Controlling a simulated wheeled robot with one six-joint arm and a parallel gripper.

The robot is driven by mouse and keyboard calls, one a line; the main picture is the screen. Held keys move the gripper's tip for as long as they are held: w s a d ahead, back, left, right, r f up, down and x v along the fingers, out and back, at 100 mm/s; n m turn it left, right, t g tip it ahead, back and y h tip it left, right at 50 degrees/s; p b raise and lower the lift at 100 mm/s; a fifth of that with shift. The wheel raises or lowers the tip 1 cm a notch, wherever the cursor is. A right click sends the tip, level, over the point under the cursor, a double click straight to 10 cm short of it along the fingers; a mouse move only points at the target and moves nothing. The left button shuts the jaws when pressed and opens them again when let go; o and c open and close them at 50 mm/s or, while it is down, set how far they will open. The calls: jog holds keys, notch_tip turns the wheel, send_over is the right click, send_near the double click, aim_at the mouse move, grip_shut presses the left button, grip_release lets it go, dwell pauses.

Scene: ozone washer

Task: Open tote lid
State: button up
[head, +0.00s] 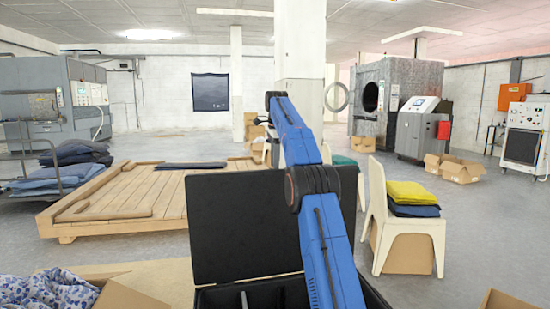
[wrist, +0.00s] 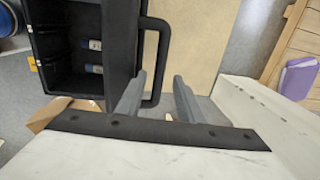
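The black tote (head: 270,294) stands at the bottom centre of the head view, partly hidden by my blue arm. Its black lid (head: 235,225) stands raised, roughly upright, at the tote's far side. In the wrist view the tote's open inside (wrist: 62,60) shows dividers and small blue-and-white items. The lid (wrist: 118,45) is seen nearly edge-on there, with a black loop handle (wrist: 162,60) on its outer side. My gripper (wrist: 159,76) has its two grey fingers apart, with the handle's bar between them in the picture. I cannot tell whether they touch it. The fingers are hidden in the head view.
A wooden platform (head: 140,198) lies behind the lid to the left. A white chair (head: 408,222) with folded yellow and dark cloth stands to the right. Floral cloth (head: 48,290) and a cardboard box (head: 130,295) lie at the lower left. The floor at right is partly clear.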

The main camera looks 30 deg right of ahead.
jog(key=shift+s+r, duration=0.15)
jog(key=shift+r, duration=1.15)
jog(key=shift+a+r, duration=0.1)
jog(key=s+a+r+n, duration=0.1)
jog(key=s+a+r, duration=0.1)
jog(key=s+a+r+n, duration=0.1)
jog(key=s+a, duration=0.1)
jog(key=shift+s+a+r+n+t, duration=0.2)
jog(key=shift+a+r+n+t, duration=0.1)
jog(key=shift+a+r+n, duration=0.1)
jog(key=s+a+n+t, duration=0.1)
jog(key=s+a+n, duration=0.4)
jog(key=s, duration=0.5)
jog(key=s+a+n, duration=0.3)
jog(key=s+a, duration=0.5)
jog(key=s, duration=0.3)
jog(key=s+a+f+n, duration=0.2)
jog(key=s+f+n, duration=0.1)
jog(key=s+f, duration=0.6)
jog(key=s+a+f+n+t, duration=0.1)
jog(key=s+a+f+n, duration=0.2)
jog(key=s+f, duration=0.7)
jog(key=s+a+f+n+t, duration=0.1)
jog(key=s+a+f+n, duration=0.2)
jog(key=s+f, duration=0.7)
jog(key=s+n, duration=0.1)
jog(key=s, duration=0.3)
jog(key=shift+s+a, duration=0.15)
jog(key=shift+s, duration=0.25)
